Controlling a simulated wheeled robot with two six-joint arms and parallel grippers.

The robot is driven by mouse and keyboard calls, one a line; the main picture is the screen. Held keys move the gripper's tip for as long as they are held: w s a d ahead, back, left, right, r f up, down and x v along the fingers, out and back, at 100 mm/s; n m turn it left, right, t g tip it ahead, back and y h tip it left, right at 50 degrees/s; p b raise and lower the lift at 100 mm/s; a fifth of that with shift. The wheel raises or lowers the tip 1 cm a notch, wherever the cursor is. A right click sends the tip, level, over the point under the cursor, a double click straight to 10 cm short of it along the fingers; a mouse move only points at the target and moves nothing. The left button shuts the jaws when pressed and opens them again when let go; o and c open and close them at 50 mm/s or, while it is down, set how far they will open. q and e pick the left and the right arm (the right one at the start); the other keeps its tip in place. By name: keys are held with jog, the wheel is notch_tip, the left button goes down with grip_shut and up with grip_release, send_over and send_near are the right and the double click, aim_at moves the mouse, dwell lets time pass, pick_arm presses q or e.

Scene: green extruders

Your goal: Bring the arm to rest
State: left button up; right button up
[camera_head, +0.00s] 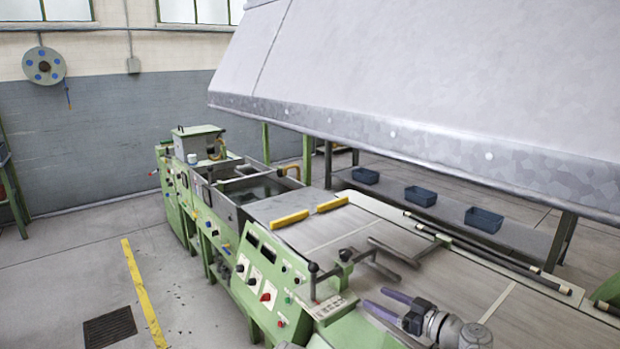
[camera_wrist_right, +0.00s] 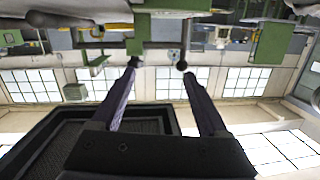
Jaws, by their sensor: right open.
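My right gripper (camera_head: 375,297) comes in at the lower right of the head view, over the flat bed of the green machine, with its two purple fingers pointing to the left. In the right wrist view the fingers (camera_wrist_right: 159,65) stand apart with nothing held between them. The gripper is open and empty. My left gripper is not in view.
The green extruder (camera_head: 262,278) has a panel of knobs and a black-knobbed lever (camera_head: 313,283) close to my right gripper. A large grey hood (camera_head: 430,80) hangs above. Blue bins (camera_head: 484,219) stand behind the bed. Open floor (camera_head: 80,270) lies at the left.

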jog(key=s+a+f+g+h+p, duration=0.1)
jog(key=s+a+f+g, duration=0.3)
jog(key=a, duration=0.2)
jog(key=s+a+f+g+h+p, duration=0.1)
jog(key=s+a+f+g+p, duration=0.1)
jog(key=s+a+f+g, duration=0.4)
jog(key=s+f+m+g+h+p, duration=0.2)
jog(key=s+f+m+h+p, duration=0.1)
jog(key=s+h, duration=0.6)
jog(key=shift+d+m+g+h, duration=0.15)
jog(key=shift+m+g+h, duration=0.25)
jog(key=shift+h, duration=0.5)
jog(key=shift+s, duration=0.1)
